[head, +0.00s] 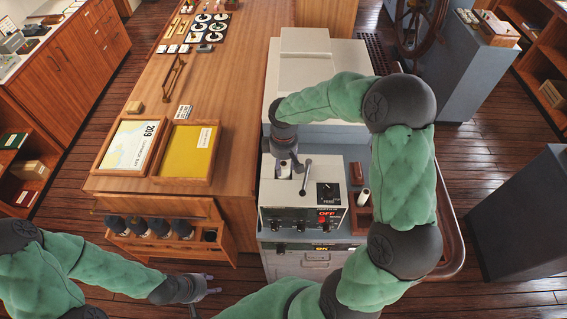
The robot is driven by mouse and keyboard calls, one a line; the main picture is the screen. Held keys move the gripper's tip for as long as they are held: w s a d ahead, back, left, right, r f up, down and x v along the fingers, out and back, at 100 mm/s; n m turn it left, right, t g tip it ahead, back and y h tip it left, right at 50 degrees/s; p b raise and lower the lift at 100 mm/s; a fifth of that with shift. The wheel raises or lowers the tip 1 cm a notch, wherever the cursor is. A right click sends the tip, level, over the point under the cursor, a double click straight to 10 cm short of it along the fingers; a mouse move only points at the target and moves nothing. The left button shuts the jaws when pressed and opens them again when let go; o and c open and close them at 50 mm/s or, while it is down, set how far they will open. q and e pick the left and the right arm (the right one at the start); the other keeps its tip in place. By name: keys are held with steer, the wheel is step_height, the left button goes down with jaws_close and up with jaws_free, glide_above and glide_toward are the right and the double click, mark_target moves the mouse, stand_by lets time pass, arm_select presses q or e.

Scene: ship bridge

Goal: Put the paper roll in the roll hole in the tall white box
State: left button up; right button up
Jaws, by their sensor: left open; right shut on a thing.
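The white box (268,198) with a red OFF display and a dial stands on the grey cabinet. My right gripper (291,164) points down over the left part of its top. It is shut on a small white thing, apparently the paper roll (284,170), at a dark opening in the top. The fingers partly hide the roll and the opening, so I cannot tell how deep it sits. My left gripper (205,290) is open and empty, low over the floor left of the cabinet.
A lever (306,176) stands on the box top, close right of my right gripper. A second white roll (363,197) stands in a reddish tray to the right. A larger pale housing (312,58) is behind. The wooden counter (225,95) with framed charts is left.

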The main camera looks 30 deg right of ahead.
steer(key=o, duration=1.3)
steer(key=shift+f, duration=0.1)
steer(key=shift+r, duration=0.2)
step_height(320, 180, up, 12)
steer(key=shift+b, duration=0.75)
